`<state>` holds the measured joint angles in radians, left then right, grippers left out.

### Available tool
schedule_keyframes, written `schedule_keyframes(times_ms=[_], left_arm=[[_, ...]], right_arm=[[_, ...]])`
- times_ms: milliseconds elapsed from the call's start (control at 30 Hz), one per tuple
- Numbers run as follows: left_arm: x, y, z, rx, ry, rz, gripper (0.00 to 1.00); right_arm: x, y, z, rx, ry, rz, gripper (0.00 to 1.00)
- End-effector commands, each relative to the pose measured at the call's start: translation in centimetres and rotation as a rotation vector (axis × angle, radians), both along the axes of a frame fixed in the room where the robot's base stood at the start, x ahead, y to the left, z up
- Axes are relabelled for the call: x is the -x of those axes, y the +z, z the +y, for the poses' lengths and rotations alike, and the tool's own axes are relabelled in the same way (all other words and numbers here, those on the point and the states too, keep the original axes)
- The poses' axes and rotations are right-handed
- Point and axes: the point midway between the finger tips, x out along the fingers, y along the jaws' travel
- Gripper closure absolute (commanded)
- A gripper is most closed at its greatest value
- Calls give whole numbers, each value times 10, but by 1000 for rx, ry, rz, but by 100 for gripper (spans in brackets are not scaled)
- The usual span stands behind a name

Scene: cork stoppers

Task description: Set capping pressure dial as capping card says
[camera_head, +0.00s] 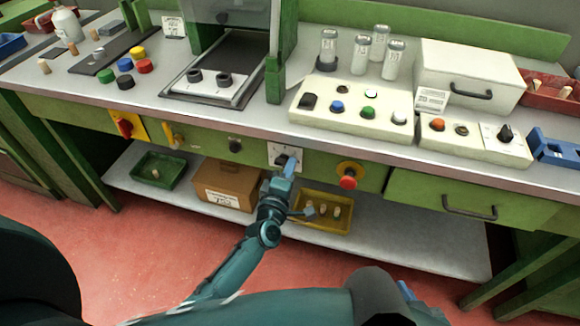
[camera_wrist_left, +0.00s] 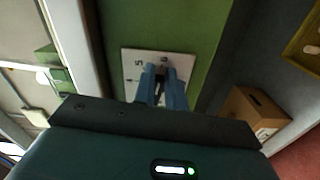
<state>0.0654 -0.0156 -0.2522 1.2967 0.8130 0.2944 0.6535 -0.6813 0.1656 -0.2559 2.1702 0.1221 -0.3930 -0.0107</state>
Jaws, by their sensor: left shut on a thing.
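A white dial plate (camera_head: 275,150) is set in the green front panel below the worktop. My left gripper (camera_head: 287,165) reaches up to it and is shut on the dark dial knob at its middle. In the left wrist view the plate (camera_wrist_left: 132,62) shows a few dark marks, and the blue fingers (camera_wrist_left: 160,88) close around the knob, hiding most of it. The knob's pointing direction cannot be told. Two small printed cards show: one (camera_head: 432,99) on the button box and one (camera_head: 174,26) at the back left. Their print is too small to read. My right gripper is not in view.
A red emergency button (camera_head: 348,180) on yellow sits right of the dial, and a black knob (camera_head: 235,145) sits left. Below, a shelf holds a cardboard box (camera_head: 225,186), a yellow tray (camera_head: 338,226) and a green tray (camera_head: 160,160). A drawer (camera_head: 420,195) is at right.

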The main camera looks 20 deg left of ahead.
Motion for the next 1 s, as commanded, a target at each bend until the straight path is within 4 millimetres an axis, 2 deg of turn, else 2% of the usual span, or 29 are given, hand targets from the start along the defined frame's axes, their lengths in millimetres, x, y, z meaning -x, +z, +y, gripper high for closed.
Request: schedule_keyframes(times_ms=[33, 667, 700, 933, 1000], left_arm=[[2, -5, 10, -18, 18, 5, 100], [1, -4, 10, -68, 17, 0, 100], [1, -4, 10, -68, 17, 0, 86], [1, -4, 8, -65, 14, 1, 67], [1, -3, 7, -65, 12, 0, 65]], right_arm=[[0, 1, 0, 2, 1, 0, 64], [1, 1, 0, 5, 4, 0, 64], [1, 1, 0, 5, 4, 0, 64], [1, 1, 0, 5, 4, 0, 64], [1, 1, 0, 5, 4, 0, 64]])
